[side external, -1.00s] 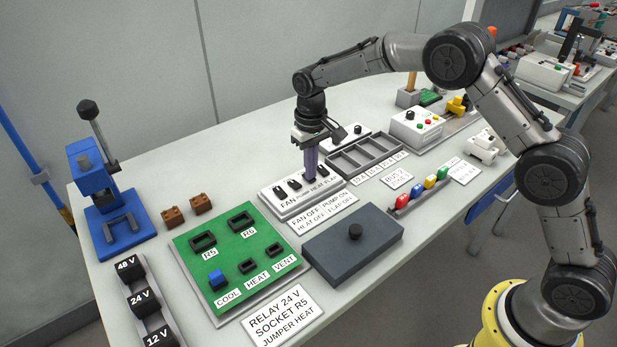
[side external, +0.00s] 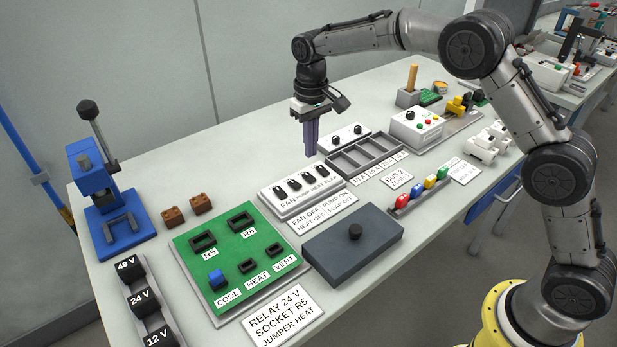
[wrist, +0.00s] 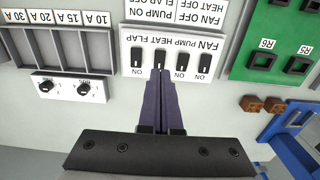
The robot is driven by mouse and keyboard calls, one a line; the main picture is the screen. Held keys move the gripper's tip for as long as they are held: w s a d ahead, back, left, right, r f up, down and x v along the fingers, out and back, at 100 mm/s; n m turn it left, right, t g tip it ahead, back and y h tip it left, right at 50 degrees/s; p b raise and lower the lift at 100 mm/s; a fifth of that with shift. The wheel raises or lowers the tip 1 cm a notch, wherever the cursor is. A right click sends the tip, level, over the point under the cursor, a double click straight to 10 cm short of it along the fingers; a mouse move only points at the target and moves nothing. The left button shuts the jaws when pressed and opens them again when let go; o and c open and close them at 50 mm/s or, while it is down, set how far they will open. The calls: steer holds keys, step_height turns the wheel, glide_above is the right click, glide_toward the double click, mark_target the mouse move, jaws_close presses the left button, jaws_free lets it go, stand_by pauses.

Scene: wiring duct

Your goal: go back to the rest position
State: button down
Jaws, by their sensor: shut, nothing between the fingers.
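My gripper (side external: 311,152) is shut and empty, pointing down in the air above the back edge of the white switch panel. The switch panel (side external: 301,190) carries a row of black switches labelled FAN, PUMP, HEAT and FLAP. In the wrist view my gripper (wrist: 160,75) shows as closed dark purple fingers in front of the panel (wrist: 213,72), with their tips overlapping the switch row. All the switches in the row show there, with ON marked beside them. My gripper does not appear to touch anything.
A green relay board (side external: 186,240) and a dark grey lidded box (side external: 335,262) stand in front. A grey divided tray (side external: 338,167) and a white two-knob box (side external: 336,143) stand beside the panel. A blue press (side external: 95,180) is at the left. Open table lies behind the panel.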

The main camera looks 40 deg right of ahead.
steer(key=shift+d, duration=0.1)
steer(key=s+d+r+t, duration=0.2)
steer(key=s+r, duration=0.1)
steer(key=r, duration=0.9)
steer(key=s+d+r+t, duration=0.2)
steer(key=s+d+r, duration=0.2)
steer(key=s+r, duration=0.6)
steer(key=s+d+f+t, duration=0.2)
steer(key=s+f, duration=0.1)
steer(key=s, duration=1.3)
steer(key=s+f, duration=0.7)
steer(key=f, duration=0.1)
steer(key=shift+s+f, duration=0.2)
steer(key=shift+s, duration=0.1)
